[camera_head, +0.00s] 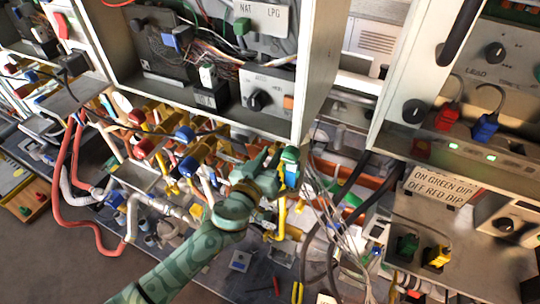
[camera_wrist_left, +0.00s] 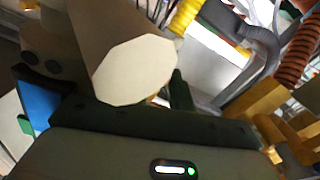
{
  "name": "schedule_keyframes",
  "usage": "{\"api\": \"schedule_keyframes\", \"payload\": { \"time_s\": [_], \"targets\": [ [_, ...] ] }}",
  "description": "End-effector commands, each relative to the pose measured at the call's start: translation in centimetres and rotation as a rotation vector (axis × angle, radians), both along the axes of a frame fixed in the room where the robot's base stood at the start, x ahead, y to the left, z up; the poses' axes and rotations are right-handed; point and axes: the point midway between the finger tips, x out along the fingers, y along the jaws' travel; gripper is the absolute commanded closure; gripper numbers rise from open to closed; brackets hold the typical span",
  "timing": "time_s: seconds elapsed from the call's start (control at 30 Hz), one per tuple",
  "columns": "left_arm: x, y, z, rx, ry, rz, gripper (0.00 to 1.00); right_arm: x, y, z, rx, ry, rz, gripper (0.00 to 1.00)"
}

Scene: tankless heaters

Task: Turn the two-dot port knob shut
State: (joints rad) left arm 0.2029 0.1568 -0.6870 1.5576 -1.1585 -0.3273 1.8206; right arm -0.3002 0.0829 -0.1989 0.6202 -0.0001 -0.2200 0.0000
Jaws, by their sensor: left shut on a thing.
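My left gripper (camera_head: 272,166) reaches in from the lower left among the pipes under the middle heater in the head view. It is shut on a knob, whose pale eight-sided face (camera_wrist_left: 135,70) fills the upper middle of the left wrist view. Two dark round spots (camera_wrist_left: 42,62) show on a brownish part to its left; I cannot tell whether they are the port's marking. A green-topped fitting (camera_head: 290,155) with a blue part below it is right by the fingertips in the head view. The knob's turn angle is hidden. My right gripper is out of view.
The middle heater (camera_head: 310,70) hangs just above my left gripper. Red, blue and yellow valve handles (camera_head: 165,145) crowd its left side. Loose wires and dark hoses (camera_head: 340,195) hang to its right. A sign (camera_head: 440,185) reads "ON GREEN DIP, OFF RED DIP".

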Motion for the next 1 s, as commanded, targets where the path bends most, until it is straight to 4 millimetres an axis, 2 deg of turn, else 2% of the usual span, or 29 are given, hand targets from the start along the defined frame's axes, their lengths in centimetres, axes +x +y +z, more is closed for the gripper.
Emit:
{"api": "schedule_keyframes", "payload": {
  "time_s": [0.27,1.0],
  "targets": [
    [-0.02,0.00,-0.05,0.059,-0.025,0.001,1.00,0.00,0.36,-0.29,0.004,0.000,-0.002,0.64],
    [-0.02,0.03,-0.01,0.504,-0.208,0.001,1.00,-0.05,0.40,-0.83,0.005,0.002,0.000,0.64]
  ]
}}
